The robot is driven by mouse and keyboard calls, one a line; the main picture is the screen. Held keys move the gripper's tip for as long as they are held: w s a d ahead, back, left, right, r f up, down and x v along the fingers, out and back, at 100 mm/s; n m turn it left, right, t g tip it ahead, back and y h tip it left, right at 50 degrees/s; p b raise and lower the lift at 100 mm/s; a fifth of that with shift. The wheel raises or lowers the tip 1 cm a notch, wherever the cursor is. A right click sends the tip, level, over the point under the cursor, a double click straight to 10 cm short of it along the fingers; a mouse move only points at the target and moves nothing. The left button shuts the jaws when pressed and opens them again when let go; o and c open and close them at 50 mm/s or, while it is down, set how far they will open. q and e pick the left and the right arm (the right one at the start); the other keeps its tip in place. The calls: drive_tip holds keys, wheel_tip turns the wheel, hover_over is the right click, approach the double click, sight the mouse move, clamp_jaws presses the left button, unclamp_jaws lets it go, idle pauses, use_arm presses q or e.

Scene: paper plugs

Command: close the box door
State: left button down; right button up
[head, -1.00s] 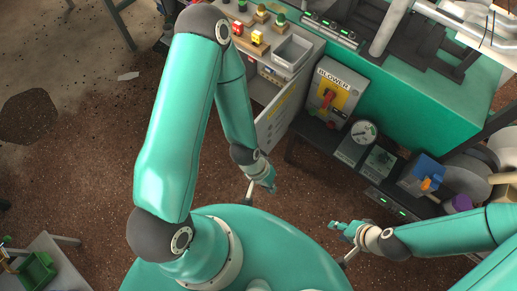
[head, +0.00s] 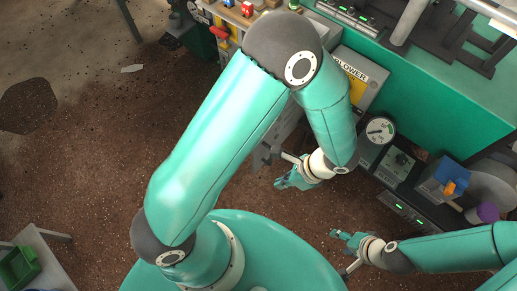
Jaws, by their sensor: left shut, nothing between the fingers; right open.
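The grey box (head: 366,72) labelled BLOWER stands at upper right, its front mostly covered by my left arm. A strip of a grey panel (head: 284,128), probably the open door, shows between my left arm's links; the rest is hidden, and I cannot tell its angle. My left gripper (head: 283,183) is shut and empty, over the brown floor just below the panel and left of the gauge. I cannot tell whether the gripper or wrist touches the panel. My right gripper (head: 338,236) is open and empty, over the floor at lower right.
A round gauge (head: 380,130) and dark equipment with green lights (head: 405,210) stand to the right. A blue box with an orange part (head: 450,180) is further right. A grey stand with a green bin (head: 20,265) is at lower left. The floor on the left is open.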

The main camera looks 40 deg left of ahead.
use_arm(q)
drive_tip(key=w+a+r+m+t+y+b, duration=0.1)
drive_tip(key=w+r+m+t+y+b, duration=0.1)
drive_tip(key=w+r+m+t+y, duration=0.25)
drive_tip(key=w+a+f, duration=0.1)
drive_tip(key=a+f, duration=0.2)
drive_tip(key=a, duration=0.2)
drive_tip(key=w+a+f+n+g, duration=0.1)
drive_tip(key=a+f, duration=0.2)
drive_tip(key=a, duration=0.3)
use_arm(e)
drive_tip(key=shift+f, duration=1.7)
use_arm(q)
drive_tip(key=shift+f, duration=0.1)
